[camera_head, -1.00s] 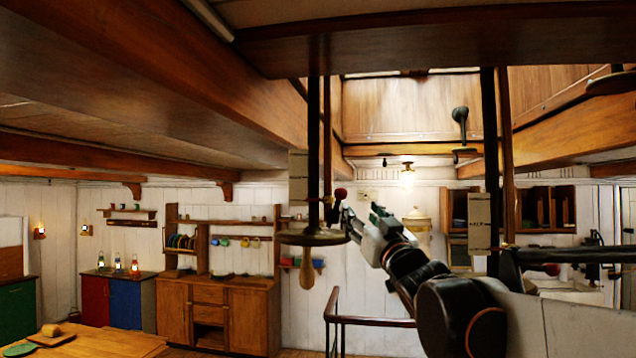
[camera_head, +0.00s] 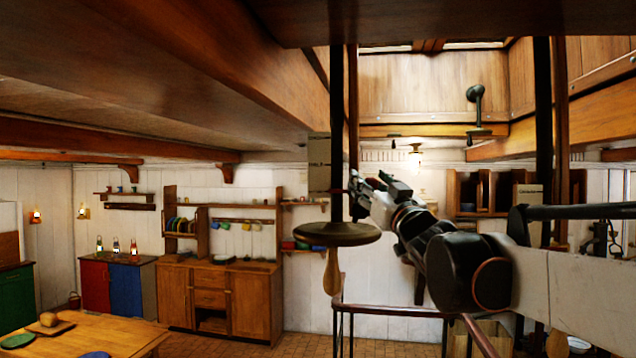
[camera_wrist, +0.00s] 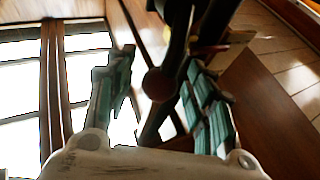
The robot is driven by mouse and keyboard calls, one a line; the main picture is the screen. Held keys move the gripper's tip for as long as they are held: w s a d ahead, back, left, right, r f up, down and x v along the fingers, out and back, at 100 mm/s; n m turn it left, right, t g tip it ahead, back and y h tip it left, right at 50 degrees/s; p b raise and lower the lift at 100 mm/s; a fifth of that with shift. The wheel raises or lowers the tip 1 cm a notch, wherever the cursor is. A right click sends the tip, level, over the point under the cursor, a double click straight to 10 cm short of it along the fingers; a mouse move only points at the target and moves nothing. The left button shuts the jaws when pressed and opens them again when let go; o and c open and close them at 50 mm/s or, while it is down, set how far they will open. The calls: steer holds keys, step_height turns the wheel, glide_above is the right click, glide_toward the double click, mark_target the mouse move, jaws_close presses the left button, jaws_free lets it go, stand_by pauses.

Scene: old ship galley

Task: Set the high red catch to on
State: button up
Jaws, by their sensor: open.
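The high red catch shows in the wrist view as a dark red ball knob (camera_wrist: 160,85) on a dark lever. It lies between the two green-padded fingers of my gripper (camera_wrist: 158,65), which stand apart on either side of it. I cannot tell whether either finger touches it. In the head view my gripper (camera_head: 354,186) is up against the dark vertical post (camera_head: 337,120), above a round wooden disc (camera_head: 337,235). The knob is not clearly visible there, and the catch's position cannot be read.
A small label card (camera_head: 319,163) is beside the post. A wooden-handled piece (camera_head: 332,272) hangs under the disc. A second dark post (camera_head: 542,130) stands at right. A dark railing (camera_head: 390,311) runs below my arm. A low beam (camera_head: 200,60) crosses the upper left.

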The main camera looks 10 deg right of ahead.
steer(key=shift+c, duration=0.3)
jaws_close()
steer(key=shift+d+m+t, duration=0.15)
steer(key=shift+m+t, duration=0.15)
steer(key=m, duration=0.1)
steer(key=m+h+b, duration=0.1)
steer(key=d+f+m+t+h+b, duration=0.1)
steer(key=shift+s+m, duration=0.25)
steer(key=shift+m, duration=0.05)
steer(key=shift+s+d+f+m+g+h+b, duration=0.15)
steer(key=shift+d+f+m+g+h+b, duration=0.55)
steer(key=shift+m+h, duration=2.3)
steer(key=shift+s+d+f+m+g+h+b, duration=0.25)
steer(key=shift+f+m+h+b, duration=0.7)
steer(key=shift+m+h, duration=2)
steer(key=shift+s+d+f+m+g+h+b, duration=0.1)
steer(key=shift+d+f+m+g+h+b, duration=1.05)
steer(key=shift+m, duration=3.1)
steer(key=shift+a+r+t+h+p, duration=0.2)
steer(key=shift+a+t+h+p, duration=0.25)
steer(key=shift+a, duration=0.2)
